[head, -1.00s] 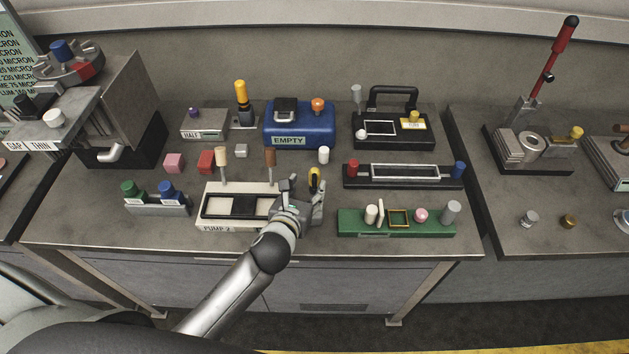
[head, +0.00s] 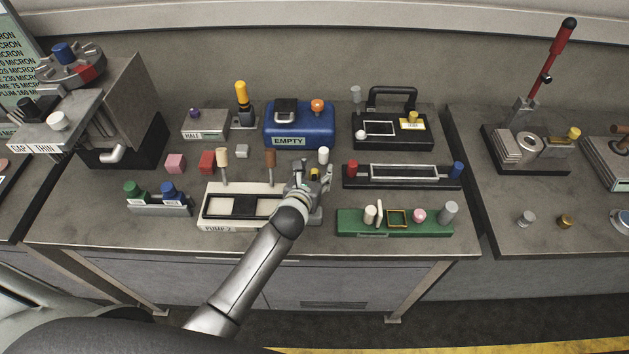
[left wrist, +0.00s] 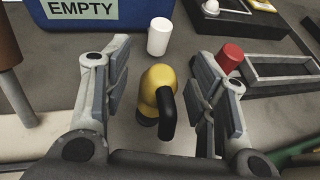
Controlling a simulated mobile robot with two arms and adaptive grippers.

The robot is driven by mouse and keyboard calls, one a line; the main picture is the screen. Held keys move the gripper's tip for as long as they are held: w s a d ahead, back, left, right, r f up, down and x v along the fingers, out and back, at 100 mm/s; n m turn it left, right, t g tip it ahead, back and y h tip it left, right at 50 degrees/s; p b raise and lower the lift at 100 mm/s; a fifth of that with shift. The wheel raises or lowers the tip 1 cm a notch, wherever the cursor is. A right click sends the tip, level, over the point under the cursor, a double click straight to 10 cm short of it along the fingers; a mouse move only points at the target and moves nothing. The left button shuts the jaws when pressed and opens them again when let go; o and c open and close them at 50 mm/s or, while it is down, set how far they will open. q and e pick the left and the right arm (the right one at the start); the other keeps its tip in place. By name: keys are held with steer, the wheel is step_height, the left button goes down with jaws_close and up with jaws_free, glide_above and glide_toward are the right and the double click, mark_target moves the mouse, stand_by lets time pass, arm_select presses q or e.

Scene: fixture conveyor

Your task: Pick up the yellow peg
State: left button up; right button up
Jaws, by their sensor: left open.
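The yellow peg (head: 314,174), with a rounded yellow top and a black hooked part, stands on the bench just right of the pump block. It shows whole-topped in the left wrist view (left wrist: 157,82); its lower end is partly hidden there. My left gripper (head: 312,184) is open, with one finger on each side of the peg and a visible gap to both. In the head view the gripper covers most of the peg. My right gripper is not in view.
A white cylinder (left wrist: 159,37) stands just beyond the peg. The "PUMP 2" block (head: 212,225) is to the left, a rack with a red knob (head: 352,169) to the right, and a green tray (head: 350,222) front right. The blue "EMPTY" box (head: 300,123) is behind.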

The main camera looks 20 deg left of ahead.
arm_select(q)
jaws_close()
stand_by(0.3)
steer(key=shift+r, duration=0.15)
